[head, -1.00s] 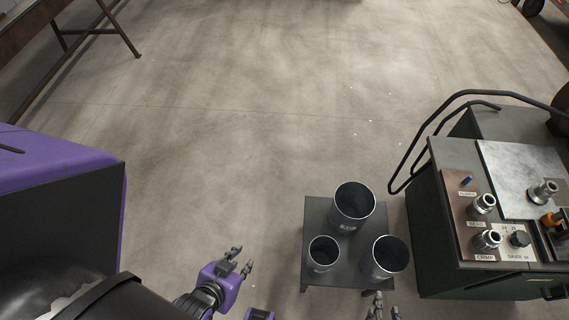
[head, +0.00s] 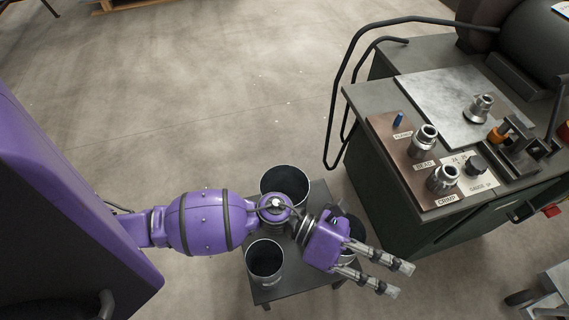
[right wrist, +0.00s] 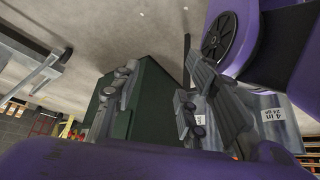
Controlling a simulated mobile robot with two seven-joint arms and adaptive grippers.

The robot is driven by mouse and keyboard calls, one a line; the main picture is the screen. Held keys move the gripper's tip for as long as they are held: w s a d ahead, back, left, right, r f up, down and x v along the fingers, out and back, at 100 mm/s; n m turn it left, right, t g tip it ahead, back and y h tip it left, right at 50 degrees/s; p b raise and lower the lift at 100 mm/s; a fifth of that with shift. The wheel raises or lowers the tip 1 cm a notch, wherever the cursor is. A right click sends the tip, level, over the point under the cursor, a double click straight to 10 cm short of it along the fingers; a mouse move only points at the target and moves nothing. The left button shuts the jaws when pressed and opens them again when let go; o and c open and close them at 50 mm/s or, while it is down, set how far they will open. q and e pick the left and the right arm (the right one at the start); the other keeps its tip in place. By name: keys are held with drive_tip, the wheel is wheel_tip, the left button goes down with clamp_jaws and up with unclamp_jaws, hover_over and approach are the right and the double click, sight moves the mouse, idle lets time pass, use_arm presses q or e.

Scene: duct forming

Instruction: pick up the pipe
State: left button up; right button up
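Three dark open-topped pipes stand upright on a small grey stand. The back pipe (head: 285,180) is partly covered by my left arm, and the front-left pipe (head: 265,262) shows clearly. The right pipe (head: 352,225) is mostly hidden behind my left gripper. My left gripper (head: 398,279) has its two fingers apart, empty, reaching past the stand's right side. My right gripper (right wrist: 155,85) shows only in the right wrist view, fingers apart with nothing between them.
A dark green machine bench (head: 420,225) with metal knobs and a curved black rail (head: 340,90) stands close on the right. A grey cart (head: 545,295) is at the lower right corner. The floor behind the stand is clear.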

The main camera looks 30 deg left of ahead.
use_arm(q)
drive_tip(key=w+a+f+m+g+y+b, duration=0.25)
drive_tip(key=a+f+m+y+b, duration=0.2)
drive_tip(key=f+m, duration=0.35)
drive_tip(key=w+a+f+m+g+y+b, duration=0.25)
drive_tip(key=a+f+m+y, duration=0.35)
drive_tip(key=m, duration=0.3)
drive_tip(key=w+a+m+t+y+b, duration=0.1)
drive_tip(key=w+a+y, duration=0.1)
drive_tip(key=w+a, duration=0.2)
drive_tip(key=w+a+m+t+y+b, duration=0.1)
drive_tip(key=w+a+m+y+b, duration=0.1)
drive_tip(key=w+a, duration=0.2)
drive_tip(key=w+a+m+t+y+b, duration=0.1)
drive_tip(key=w+a+m+y+b, duration=0.1)
drive_tip(key=w+a, duration=0.2)
drive_tip(key=shift+a+f+y, duration=0.2)
drive_tip(key=shift+a, duration=0.6)
drive_tip(key=shift+a+f+y, duration=0.15)
drive_tip(key=shift+a, duration=0.6)
drive_tip(key=shift+m, duration=0.3)
drive_tip(key=f+b, duration=0.1)
drive_tip(key=f, duration=0.3)
drive_tip(key=f+b, duration=0.1)
drive_tip(key=f, duration=0.3)
drive_tip(key=f+b, duration=0.1)
drive_tip(key=f, duration=0.2)
drive_tip(key=shift+w+f, duration=0.25)
drive_tip(key=shift+f, duration=0.15)
drive_tip(key=shift+r, duration=0.1)
